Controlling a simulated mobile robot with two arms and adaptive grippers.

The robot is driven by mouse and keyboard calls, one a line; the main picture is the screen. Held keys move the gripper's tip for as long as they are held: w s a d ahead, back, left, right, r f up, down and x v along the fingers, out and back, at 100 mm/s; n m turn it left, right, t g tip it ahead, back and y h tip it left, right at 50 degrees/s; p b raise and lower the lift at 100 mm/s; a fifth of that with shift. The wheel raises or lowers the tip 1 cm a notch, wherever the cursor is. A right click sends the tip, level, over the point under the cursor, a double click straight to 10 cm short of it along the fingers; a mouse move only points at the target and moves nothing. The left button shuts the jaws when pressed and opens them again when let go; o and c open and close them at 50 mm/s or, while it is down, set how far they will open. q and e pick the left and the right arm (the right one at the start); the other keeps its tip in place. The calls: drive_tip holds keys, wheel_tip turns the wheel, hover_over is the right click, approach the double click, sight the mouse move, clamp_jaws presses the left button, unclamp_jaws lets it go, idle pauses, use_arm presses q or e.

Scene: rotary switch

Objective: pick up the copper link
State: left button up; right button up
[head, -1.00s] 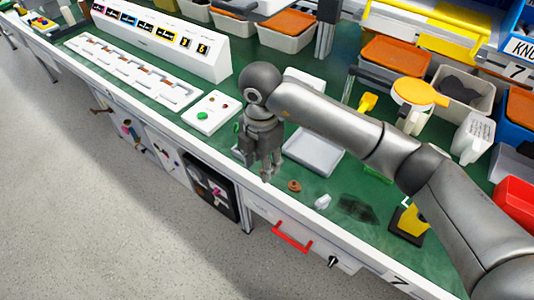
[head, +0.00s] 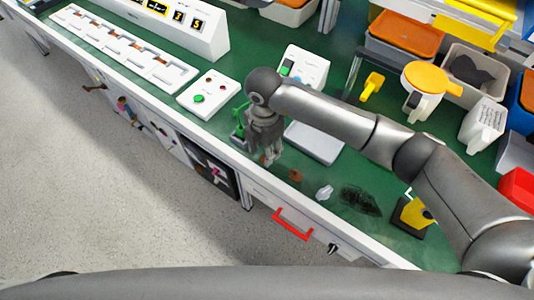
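A small copper-coloured piece (head: 296,175), which looks like the copper link, lies on the green bench top near its front edge. My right gripper (head: 269,161) points down just left of it, apart from it. Its fingertips look close together, and the gap between them is too small to judge. Nothing shows clearly between them. My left gripper is out of view; a grey arm part of mine crosses the bottom of the picture.
A clear-white lump (head: 324,192) and a dark patch (head: 360,200) lie right of the copper piece. A pale tray (head: 315,143) sits behind, partly under my arm. A white button box (head: 207,95) and a green fixture (head: 240,128) stand left.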

drive_tip(key=shift+s+f, duration=0.1)
drive_tip(key=shift+f, duration=1.3)
clamp_jaws()
